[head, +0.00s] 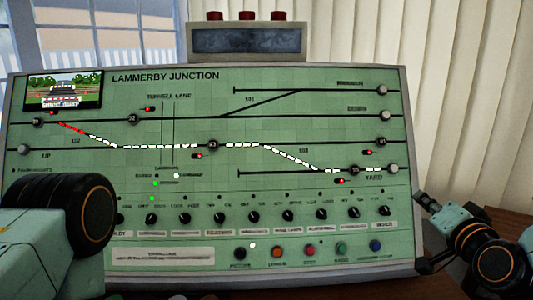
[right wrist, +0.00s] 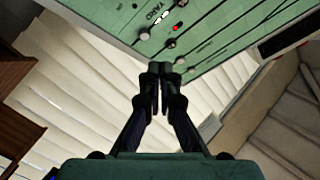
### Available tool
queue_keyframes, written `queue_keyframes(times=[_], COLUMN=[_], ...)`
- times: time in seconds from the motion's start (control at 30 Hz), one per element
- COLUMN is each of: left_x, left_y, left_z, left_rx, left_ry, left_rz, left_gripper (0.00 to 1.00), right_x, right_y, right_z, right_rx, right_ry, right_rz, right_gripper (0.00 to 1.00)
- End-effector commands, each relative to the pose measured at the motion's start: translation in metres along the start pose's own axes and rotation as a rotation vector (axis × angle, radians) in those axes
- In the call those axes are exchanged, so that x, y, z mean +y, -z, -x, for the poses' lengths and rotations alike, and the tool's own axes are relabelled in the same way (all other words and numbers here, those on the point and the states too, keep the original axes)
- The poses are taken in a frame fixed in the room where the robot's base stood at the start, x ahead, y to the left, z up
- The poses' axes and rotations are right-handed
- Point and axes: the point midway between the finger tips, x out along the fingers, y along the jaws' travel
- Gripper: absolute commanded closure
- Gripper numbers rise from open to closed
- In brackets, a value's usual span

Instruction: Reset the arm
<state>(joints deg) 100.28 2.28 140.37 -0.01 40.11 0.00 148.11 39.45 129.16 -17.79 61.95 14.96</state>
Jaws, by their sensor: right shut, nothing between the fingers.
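My right arm (head: 478,245) is at the lower right of the head view, beside the right edge of the green control panel (head: 300,185). In the right wrist view my right gripper (right wrist: 160,78) is shut, its fingertips together with nothing between them. Its tips overlap the panel's edge in that view; I cannot tell how far apart they are. A large link of my left arm (head: 60,225) fills the lower left of the head view and hides the panel's lower left corner. My left gripper is not in view.
The panel is titled LAMMERBY JUNCTION and carries a track diagram, a small screen (head: 64,90), a row of black knobs (head: 253,217) and coloured buttons (head: 309,250). A grey box (head: 247,41) with red domes stands on top. Pale blinds (head: 465,100) hang behind.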

Motion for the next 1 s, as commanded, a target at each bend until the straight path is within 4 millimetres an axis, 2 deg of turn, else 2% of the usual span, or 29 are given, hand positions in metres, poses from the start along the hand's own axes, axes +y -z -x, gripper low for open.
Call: queue_keyframes(times=[0.03,0.17,0.3,0.37,0.5,0.57,0.7,0.9,1.0], left_x=[0.0,0.0,0.0,0.0,0.0,0.0,-0.001,-0.001,-0.001], left_y=[0.0,0.0,0.0,0.0,0.0,0.0,0.0,0.0,0.0], left_z=[-0.005,-0.013,-0.025,-0.031,-0.043,-0.049,-0.064,-0.085,-0.092], left_rx=[0.0,0.0,0.0,0.0,0.0,0.0,0.0,-0.001,-0.001], left_ry=[0.0,0.0,0.0,0.0,0.0,0.0,0.0,0.0,0.0], left_rz=[0.0,0.0,0.0,0.0,0.0,0.0,0.0,0.0,0.0], left_gripper=[1.0,1.0,1.0,1.0,1.0,1.0,1.0,1.0,1.0], right_x=[0.011,0.041,0.084,0.103,0.145,0.163,0.203,0.25,0.264], right_y=[-0.023,-0.084,-0.161,-0.192,-0.259,-0.286,-0.341,-0.401,-0.419], right_z=[0.003,0.016,0.046,0.063,0.111,0.135,0.197,0.286,0.315], right_rx=[-0.055,-0.216,-0.427,-0.517,-0.725,-0.815,-1.02,-1.267,-1.345], right_ry=[-0.03,-0.114,-0.216,-0.257,-0.345,-0.38,-0.458,-0.534,-0.543], right_rz=[0.029,0.113,0.215,0.255,0.344,0.379,0.455,0.544,0.572], right_gripper=[1.0,1.0,1.0,1.0,1.0,1.0,1.0,1.0,1.0])
